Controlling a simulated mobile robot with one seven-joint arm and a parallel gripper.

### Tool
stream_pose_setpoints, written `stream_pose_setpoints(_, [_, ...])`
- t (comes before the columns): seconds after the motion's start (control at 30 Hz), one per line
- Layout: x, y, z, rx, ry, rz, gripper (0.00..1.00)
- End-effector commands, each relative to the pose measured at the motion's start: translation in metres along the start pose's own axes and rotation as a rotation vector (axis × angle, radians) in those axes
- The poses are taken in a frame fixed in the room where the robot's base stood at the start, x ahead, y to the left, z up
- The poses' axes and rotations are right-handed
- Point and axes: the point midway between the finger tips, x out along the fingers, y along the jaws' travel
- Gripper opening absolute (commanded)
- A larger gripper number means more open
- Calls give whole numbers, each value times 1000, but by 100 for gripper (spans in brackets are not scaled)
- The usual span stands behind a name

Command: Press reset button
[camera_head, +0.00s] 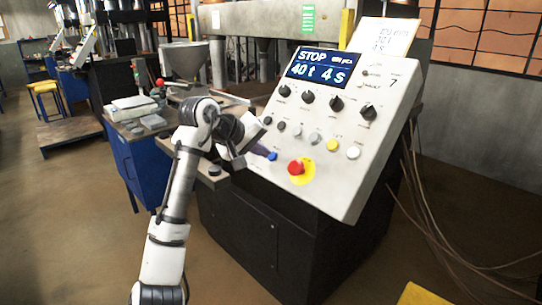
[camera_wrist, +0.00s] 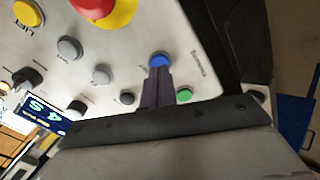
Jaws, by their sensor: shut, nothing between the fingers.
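The sloped white control panel (camera_head: 335,120) carries several buttons and knobs. A blue button (camera_head: 272,156) sits low on the panel, left of the red mushroom button; it also shows in the wrist view (camera_wrist: 160,60). The small print beside it is too blurred to read, so I cannot tell which button is marked reset. My gripper (camera_head: 265,153) is shut and empty, its dark fingers pointing at the blue button. In the wrist view the fingertips (camera_wrist: 158,70) overlap the lower edge of the blue button; I cannot tell whether they touch it.
A red mushroom button (camera_head: 296,167) on a yellow disc is close to the right of the blue one. A green button (camera_wrist: 183,95) lies beside my fingers in the wrist view. The display (camera_head: 318,68) reads STOP, 40 t, 4 s. Cables (camera_head: 420,200) hang at the right.

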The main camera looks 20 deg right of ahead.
Motion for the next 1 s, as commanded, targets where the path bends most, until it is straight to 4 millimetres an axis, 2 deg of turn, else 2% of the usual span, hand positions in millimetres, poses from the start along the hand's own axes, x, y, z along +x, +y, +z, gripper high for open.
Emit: stream_pose_setpoints(1.0, [16,0,0,0,-1,0,0])
